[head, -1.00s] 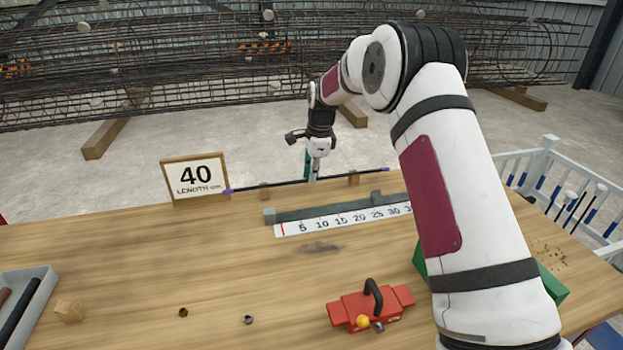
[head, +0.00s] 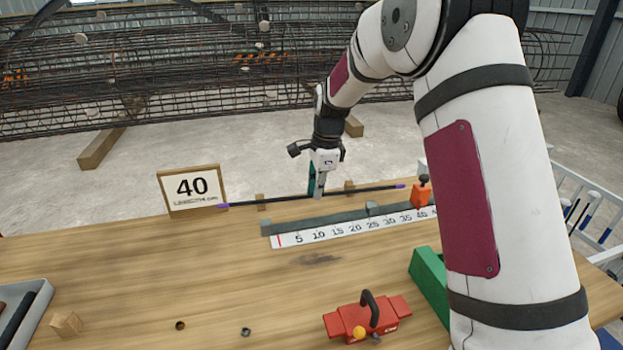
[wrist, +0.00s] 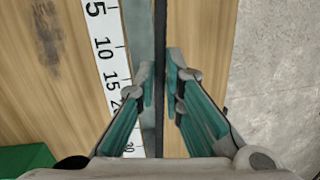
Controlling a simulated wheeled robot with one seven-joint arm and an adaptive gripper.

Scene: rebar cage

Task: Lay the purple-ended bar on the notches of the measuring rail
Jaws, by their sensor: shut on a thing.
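The purple-ended bar (head: 270,200) is thin and dark, with a purple tip at each end. My gripper (head: 318,194) points down and is shut on it near its middle. In the wrist view the bar (wrist: 160,50) runs between the fingers (wrist: 161,82). The measuring rail (head: 335,219) is a grey strip with raised notched blocks, behind a white number scale (head: 330,231). The bar is held on the far side of the rail, roughly along it, apart from the notches. Its exact height is hard to tell.
An orange stop (head: 421,193) sits at the rail's right end. A red tool (head: 367,317), green block (head: 430,281) and grey tray (head: 36,312) lie nearer.

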